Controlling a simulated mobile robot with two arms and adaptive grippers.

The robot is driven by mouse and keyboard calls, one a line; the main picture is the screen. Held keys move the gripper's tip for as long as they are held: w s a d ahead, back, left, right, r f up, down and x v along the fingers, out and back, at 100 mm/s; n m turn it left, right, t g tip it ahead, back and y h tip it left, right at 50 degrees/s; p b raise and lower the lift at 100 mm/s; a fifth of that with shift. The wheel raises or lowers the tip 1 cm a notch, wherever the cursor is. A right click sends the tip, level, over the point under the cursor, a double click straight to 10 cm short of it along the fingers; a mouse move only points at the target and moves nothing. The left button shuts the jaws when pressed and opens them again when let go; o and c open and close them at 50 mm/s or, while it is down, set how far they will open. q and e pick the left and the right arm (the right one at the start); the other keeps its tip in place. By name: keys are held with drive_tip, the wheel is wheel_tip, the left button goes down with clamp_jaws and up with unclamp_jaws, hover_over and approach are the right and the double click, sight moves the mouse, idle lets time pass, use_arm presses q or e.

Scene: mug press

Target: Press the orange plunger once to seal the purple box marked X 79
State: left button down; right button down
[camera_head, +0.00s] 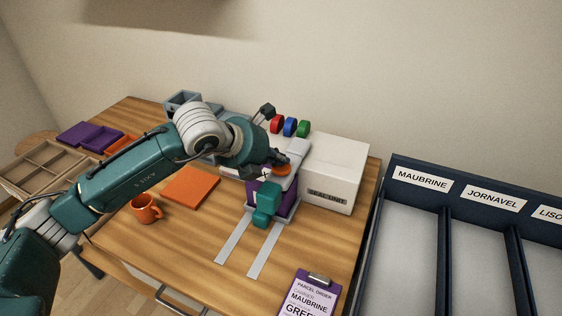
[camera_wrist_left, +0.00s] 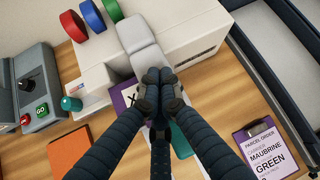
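The orange plunger (camera_head: 284,170) shows at the front of the white seal unit (camera_head: 333,170), under a grey arm. My left gripper (camera_head: 276,160) is right at the plunger, pointing down. In the left wrist view its fingertips (camera_wrist_left: 158,82) are drawn together with nothing seen between them, and they hide the plunger. I cannot tell whether they touch it or how far it is down. The purple box (camera_head: 254,189) stands beneath, partly hidden; its corner (camera_wrist_left: 118,100) and part of an X mark show in the left wrist view. My right gripper is not in view.
A teal block (camera_head: 265,203) stands before the box, above two pale rails. Red, blue and green rolls sit behind. An orange mug (camera_head: 146,208), orange panel (camera_head: 190,187) and clipboard (camera_head: 312,296) lie on the table. Labelled bins (camera_head: 440,215) stand right.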

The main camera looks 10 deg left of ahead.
sight(279, 167)
use_arm(q)
drive_tip(key=shift+r+p, duration=0.4)
drive_tip(key=shift+r, duration=0.5)
drive_tip(key=shift+r+p, duration=1.15)
drive_tip(key=shift+r, duration=1.35)
drive_tip(key=shift+f, duration=0.1)
